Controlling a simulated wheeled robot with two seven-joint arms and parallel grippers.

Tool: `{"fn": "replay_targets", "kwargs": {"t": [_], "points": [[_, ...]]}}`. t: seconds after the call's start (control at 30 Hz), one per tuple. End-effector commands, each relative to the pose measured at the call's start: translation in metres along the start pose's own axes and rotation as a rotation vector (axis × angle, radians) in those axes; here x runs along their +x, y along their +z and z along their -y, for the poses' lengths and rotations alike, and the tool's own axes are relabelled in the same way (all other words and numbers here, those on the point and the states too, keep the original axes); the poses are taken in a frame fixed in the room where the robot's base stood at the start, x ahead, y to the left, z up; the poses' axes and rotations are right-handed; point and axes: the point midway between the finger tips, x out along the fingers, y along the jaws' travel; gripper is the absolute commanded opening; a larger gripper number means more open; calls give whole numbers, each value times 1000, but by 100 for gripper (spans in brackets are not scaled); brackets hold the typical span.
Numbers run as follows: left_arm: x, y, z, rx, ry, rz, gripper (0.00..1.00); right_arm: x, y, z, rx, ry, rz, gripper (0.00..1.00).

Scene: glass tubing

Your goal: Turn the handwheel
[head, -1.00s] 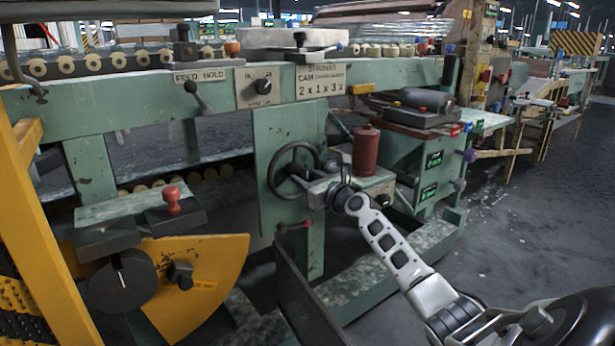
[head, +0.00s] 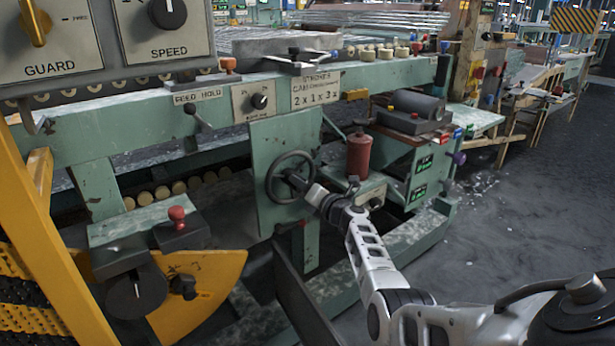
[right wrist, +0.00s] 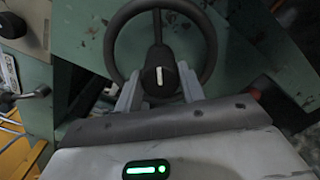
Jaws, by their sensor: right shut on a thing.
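The handwheel (head: 269,178) is a dark round wheel on a green upright panel, left of the red cylinder. In the right wrist view the handwheel (right wrist: 211,45) fills the top middle, with its upper rim cut off. Its dark hub (right wrist: 159,80) bears a white mark that lies nearly in line with the one visible spoke. My right gripper (head: 298,184) reaches the wheel from the lower right. In the right wrist view its two grey fingers (right wrist: 160,72) stand on either side of the hub and are shut on it. My left gripper is not in view.
A red cylinder (head: 359,157) stands on a green ledge just right of the wheel. A yellow quadrant plate (head: 205,277) and a red knob (head: 177,214) are at lower left. Open grey floor (head: 510,235) lies to the right.

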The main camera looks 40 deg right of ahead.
Motion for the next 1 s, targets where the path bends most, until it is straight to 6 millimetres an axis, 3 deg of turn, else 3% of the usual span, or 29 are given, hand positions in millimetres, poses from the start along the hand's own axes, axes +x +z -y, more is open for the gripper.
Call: {"fn": "replay_targets", "kwargs": {"t": [0.5,1.0], "points": [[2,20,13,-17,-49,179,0,0,0,-1,441,2,-3,0],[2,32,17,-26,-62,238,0,-1,-2,1,603,2,-4,0]]}}
